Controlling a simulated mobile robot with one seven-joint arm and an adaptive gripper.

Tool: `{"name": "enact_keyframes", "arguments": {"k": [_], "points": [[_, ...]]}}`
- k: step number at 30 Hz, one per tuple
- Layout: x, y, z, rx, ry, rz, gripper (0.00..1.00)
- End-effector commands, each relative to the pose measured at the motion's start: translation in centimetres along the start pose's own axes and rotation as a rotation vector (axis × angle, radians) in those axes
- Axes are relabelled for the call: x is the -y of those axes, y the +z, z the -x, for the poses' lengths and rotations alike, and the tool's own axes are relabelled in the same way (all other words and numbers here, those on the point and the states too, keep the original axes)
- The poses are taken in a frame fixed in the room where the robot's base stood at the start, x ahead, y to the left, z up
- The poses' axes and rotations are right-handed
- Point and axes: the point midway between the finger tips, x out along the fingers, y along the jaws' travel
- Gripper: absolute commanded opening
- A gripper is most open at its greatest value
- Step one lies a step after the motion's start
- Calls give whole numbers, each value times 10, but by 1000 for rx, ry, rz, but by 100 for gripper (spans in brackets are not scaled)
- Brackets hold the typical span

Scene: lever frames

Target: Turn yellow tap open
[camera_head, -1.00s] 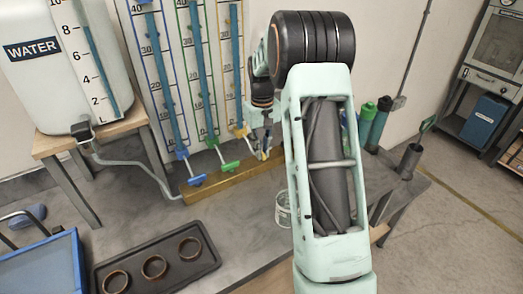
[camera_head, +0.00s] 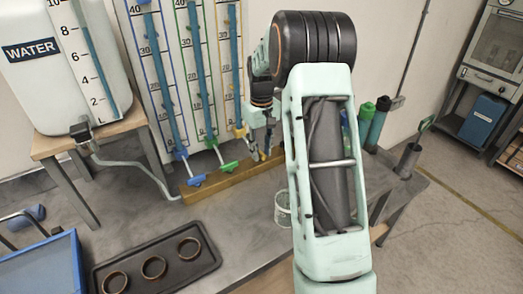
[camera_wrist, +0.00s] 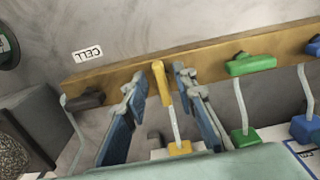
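The yellow tap has a narrow yellow handle (camera_wrist: 161,82) over a wooden rail, with a pale tube running to a yellow fitting (camera_wrist: 178,148) in the wrist view. My gripper (camera_wrist: 159,80) is open there, with one blue-grey finger on each side of the handle. Gaps show between the handle and both fingers, the right one closer. In the head view my gripper (camera_head: 262,148) is low by the rail, at the foot of the yellow-edged tube, and mostly covers the tap.
The green tap (camera_wrist: 250,64) and blue tap (camera_head: 195,181) sit on the same wooden rail (camera_head: 215,183). A dark fitting (camera_wrist: 84,99) is on the rail's other side. A clear beaker (camera_head: 283,208) and a dark tray (camera_head: 205,262) with rings stand on the bench.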

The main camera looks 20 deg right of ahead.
Motion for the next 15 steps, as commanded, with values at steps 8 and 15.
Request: {"name": "enact_keyframes", "arguments": {"k": [8,15], "points": [[0,0,0,1,-1,-1,27],[0,-1,31,-3,1,-1,27]]}}
